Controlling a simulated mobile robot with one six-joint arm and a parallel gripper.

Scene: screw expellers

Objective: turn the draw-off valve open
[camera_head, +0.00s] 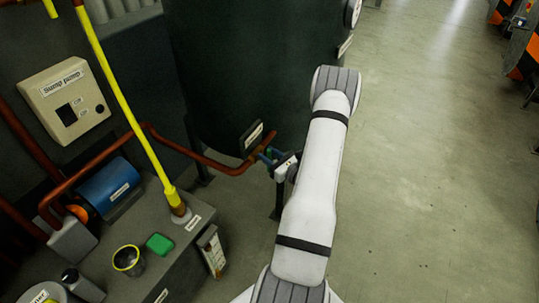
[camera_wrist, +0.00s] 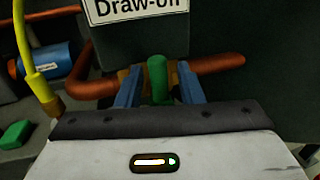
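The draw-off valve has a green handle (camera_wrist: 158,78) in the middle of the wrist view, in front of a copper pipe (camera_wrist: 220,70) that runs left to right. The handle stands crosswise to the pipe in that view. A "Draw-off" sign (camera_wrist: 136,8) is above it; the sign also shows in the head view (camera_head: 252,138) on the dark tank. My gripper (camera_wrist: 160,86) has its two blue fingers apart, one on each side of the handle, with visible gaps on both sides. In the head view my gripper (camera_head: 268,157) is at the pipe and mostly hides the valve.
The large dark tank (camera_head: 240,60) stands behind the valve. To the left are a grey bench (camera_head: 185,255) with a green block (camera_head: 159,244) and a cup (camera_head: 128,260), a yellow pipe (camera_head: 125,105) and a blue cylinder (camera_head: 110,188). The floor (camera_head: 430,170) on the right is clear.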

